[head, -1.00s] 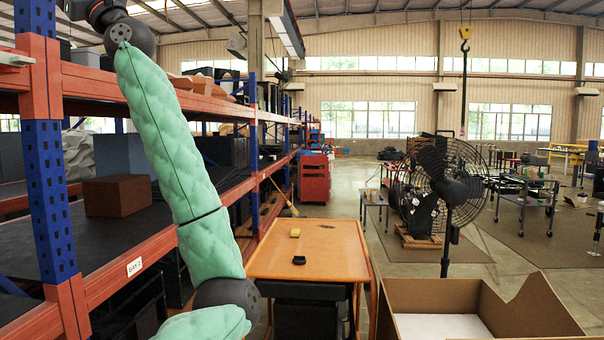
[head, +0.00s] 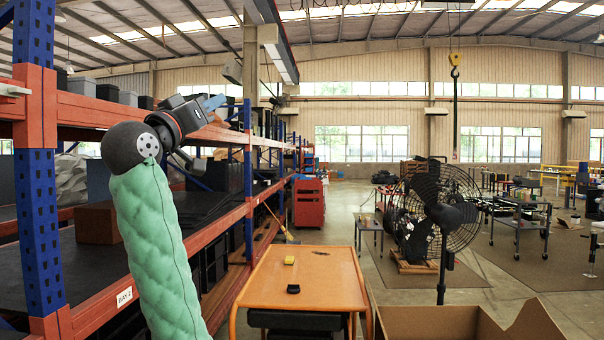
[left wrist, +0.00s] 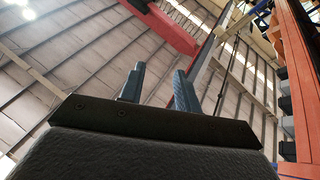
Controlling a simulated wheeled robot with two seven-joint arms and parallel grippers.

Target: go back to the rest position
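My left arm, in green padding, rises from the bottom left in the head view. Its gripper (head: 212,103) has blue-grey fingers and is held up in front of the shelf rack (head: 100,296), pointing right and slightly upward. In the left wrist view the two fingers (left wrist: 158,86) stand apart with nothing between them, and only roof and rack show beyond. No held object shows. My right gripper is in neither view.
The rack's orange beams and blue posts stand close by on the left. An orange-topped table (head: 302,275) holds a yellow item (head: 289,260) and a black item (head: 293,289). A cardboard box (head: 430,322) is at the bottom right, with a large fan (head: 440,205) behind.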

